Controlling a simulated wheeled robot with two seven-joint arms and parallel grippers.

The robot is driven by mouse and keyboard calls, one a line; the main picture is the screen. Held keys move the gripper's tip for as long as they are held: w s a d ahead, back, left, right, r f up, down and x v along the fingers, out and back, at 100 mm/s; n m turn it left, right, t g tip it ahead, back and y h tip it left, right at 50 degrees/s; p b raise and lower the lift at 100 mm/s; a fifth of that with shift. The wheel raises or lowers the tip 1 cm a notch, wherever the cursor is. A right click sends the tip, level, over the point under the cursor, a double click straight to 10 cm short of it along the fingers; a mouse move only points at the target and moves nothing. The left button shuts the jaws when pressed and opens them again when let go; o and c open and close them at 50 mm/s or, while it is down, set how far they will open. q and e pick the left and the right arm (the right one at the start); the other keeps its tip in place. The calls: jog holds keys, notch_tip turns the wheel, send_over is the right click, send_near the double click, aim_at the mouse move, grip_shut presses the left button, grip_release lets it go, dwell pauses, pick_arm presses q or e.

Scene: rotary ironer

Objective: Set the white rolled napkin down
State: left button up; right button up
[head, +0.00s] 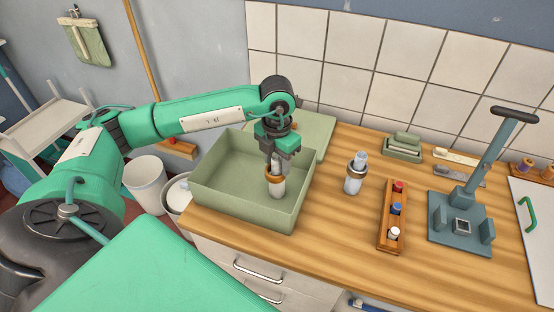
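The white rolled napkin (277,188) stands upright inside the sage-green box (240,205), with a brown ring around it. My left gripper (275,164) points down into the box, its fingers closed on the napkin's top. Whether the napkin's lower end touches the box floor is hard to tell. My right gripper is not in view.
A wooden rack (391,218) with several coloured spools and a grey-blue press with a handle (462,215) stand to the right.

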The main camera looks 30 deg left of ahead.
pick_arm(q)
jog(key=shift+r, duration=0.5)
notch_tip(320, 180, up, 11)
jog(key=b, duration=0.3)
jog(key=shift+r, duration=0.2)
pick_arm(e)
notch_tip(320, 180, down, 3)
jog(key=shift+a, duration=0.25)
